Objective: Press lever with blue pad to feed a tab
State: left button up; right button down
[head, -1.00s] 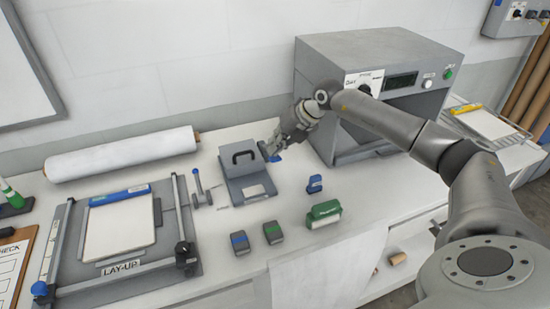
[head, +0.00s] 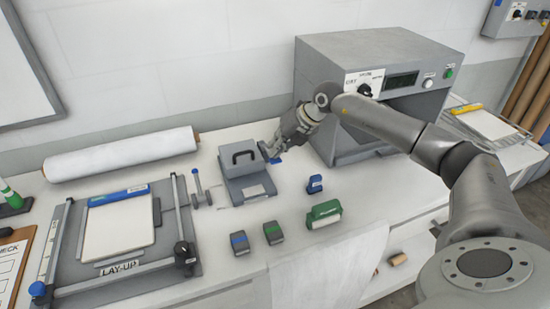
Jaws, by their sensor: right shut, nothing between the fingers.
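The grey tab dispenser (head: 240,165) stands on the bench left of the press, with a black handle on its upper part and a plate with a pale patch at its front. The blue pad (head: 276,161) of its lever shows at the dispenser's right side. My right gripper (head: 266,152) is shut and empty, with its fingertips at the dispenser's right edge, just above and beside the blue pad. I cannot tell whether the fingers touch the pad. My left gripper is out of view.
The grey calender press (head: 375,60) stands close on the right, behind my right arm. In front lie a small blue block (head: 315,184), a green-handled tool (head: 324,213) and two dark blocks (head: 273,232). The lay-up board (head: 120,230) and a white roll (head: 120,155) are at left.

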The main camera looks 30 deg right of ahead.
jog(key=shift+s+f+b, duration=0.2)
jog(key=shift+f+b, duration=0.3)
jog(key=shift+f, duration=0.35)
dwell(0.7)
dwell(0.6)
jog(key=shift+w+r+p, duration=0.25)
jog(key=shift+r+p, duration=0.35)
jog(key=shift+r, duration=0.3)
jog(key=shift+w+r+p, duration=0.2)
jog(key=shift+r+p, duration=0.4)
jog(key=shift+r, duration=0.25)
jog(key=r+p, duration=0.1)
jog(key=r, duration=0.1)
jog(key=w+r+p, duration=0.1)
jog(key=r+p, duration=0.1)
jog(key=shift+w+d+r, duration=0.1)
jog(key=shift+d+r, duration=0.1)
jog(key=shift+r, duration=0.2)
